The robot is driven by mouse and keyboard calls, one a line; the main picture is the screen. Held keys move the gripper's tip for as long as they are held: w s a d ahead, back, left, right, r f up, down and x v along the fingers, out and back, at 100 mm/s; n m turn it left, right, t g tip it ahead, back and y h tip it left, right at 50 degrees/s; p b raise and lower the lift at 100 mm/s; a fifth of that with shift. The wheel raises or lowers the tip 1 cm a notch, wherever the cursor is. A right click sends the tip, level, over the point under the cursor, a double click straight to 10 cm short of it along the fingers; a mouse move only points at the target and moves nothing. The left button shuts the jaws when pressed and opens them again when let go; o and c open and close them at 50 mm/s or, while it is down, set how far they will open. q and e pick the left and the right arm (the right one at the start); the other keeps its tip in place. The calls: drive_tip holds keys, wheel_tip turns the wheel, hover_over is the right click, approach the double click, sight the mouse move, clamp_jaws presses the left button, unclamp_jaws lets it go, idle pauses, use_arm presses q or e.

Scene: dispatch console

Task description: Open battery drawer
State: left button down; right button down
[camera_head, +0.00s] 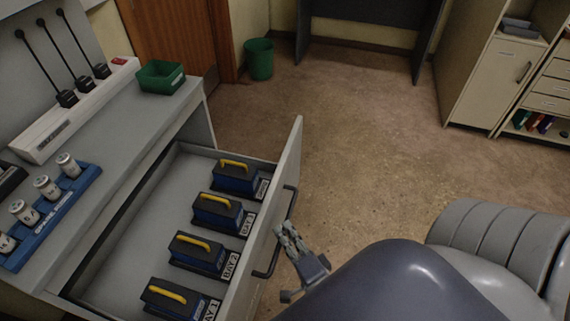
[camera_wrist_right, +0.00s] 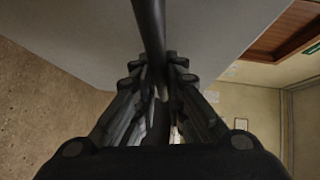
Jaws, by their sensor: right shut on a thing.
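The battery drawer (camera_head: 150,230) is pulled out from the grey console in the head view. Inside it, several blue and black batteries (camera_head: 218,212) with yellow handles sit in a row beside bay labels. A dark bar handle (camera_head: 291,208) is on the drawer's front panel (camera_head: 292,160). My right gripper (camera_head: 287,230) is at this handle, outside the front panel. In the right wrist view, the dark handle bar (camera_wrist_right: 150,35) runs between the fingers of my right gripper (camera_wrist_right: 158,80), which is shut on it. My left gripper is not in view.
A green tray (camera_head: 160,77), a blue rack (camera_head: 60,215) with small canisters and a white unit with three stalk microphones (camera_head: 67,97) stand on the console top. A grey chair (camera_head: 500,250) is at the lower right. A green bin (camera_head: 259,60) stands by the far wall. The floor between is clear.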

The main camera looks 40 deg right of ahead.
drive_tip(key=c, duration=1.7)
unclamp_jaws()
drive_tip(key=shift+o, duration=0.2)
drive_tip(key=s+a+r, duration=0.1)
drive_tip(key=s, duration=1)
drive_tip(key=shift+s+a+r, duration=0.3)
drive_tip(key=shift+s+r, duration=0.05)
drive_tip(key=shift+s, duration=0.05)
drive_tip(key=shift+f, duration=0.1)
